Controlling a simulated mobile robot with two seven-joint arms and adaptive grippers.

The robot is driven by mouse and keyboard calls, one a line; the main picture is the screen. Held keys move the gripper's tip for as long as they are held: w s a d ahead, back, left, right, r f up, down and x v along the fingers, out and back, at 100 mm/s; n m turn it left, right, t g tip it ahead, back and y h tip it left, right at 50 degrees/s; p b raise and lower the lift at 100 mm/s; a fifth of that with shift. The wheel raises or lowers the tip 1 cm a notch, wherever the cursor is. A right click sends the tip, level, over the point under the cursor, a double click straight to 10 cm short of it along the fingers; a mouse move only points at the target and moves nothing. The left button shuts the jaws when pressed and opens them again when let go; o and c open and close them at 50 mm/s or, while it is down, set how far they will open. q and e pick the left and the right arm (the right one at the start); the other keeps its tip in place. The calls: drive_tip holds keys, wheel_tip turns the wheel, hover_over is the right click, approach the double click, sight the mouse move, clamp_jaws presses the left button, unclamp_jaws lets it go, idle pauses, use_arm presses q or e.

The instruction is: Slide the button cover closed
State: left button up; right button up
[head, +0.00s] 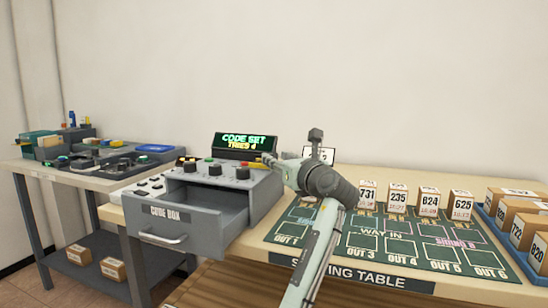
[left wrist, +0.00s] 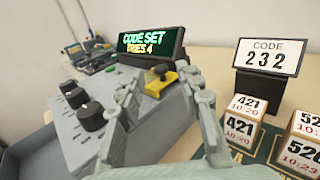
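The grey code box (head: 225,190) stands on the wooden table. A small yellow cover (left wrist: 160,84) with a dark knob on top sits on the box's top near the display; in the head view only a yellow sliver (head: 257,165) shows, beside a red button (head: 244,164). No red button shows in the left wrist view. My left gripper (left wrist: 164,92) reaches in from the right over the box top. Its fingers are apart, one on each side of the yellow cover, with no clear contact. In the head view the left gripper (head: 272,162) is small. My right gripper is out of view.
The box's drawer (head: 185,205) stands open at the front. Several dark knobs (left wrist: 88,116) rise from the box top beside the gripper. A lit display (head: 245,143) reading "CODE SET" stands behind. Numbered parcels (head: 398,198) and a code sign (left wrist: 269,56) are to the right.

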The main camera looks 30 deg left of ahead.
use_arm(q)
drive_tip(key=shift+x, duration=1.25)
clamp_jaws()
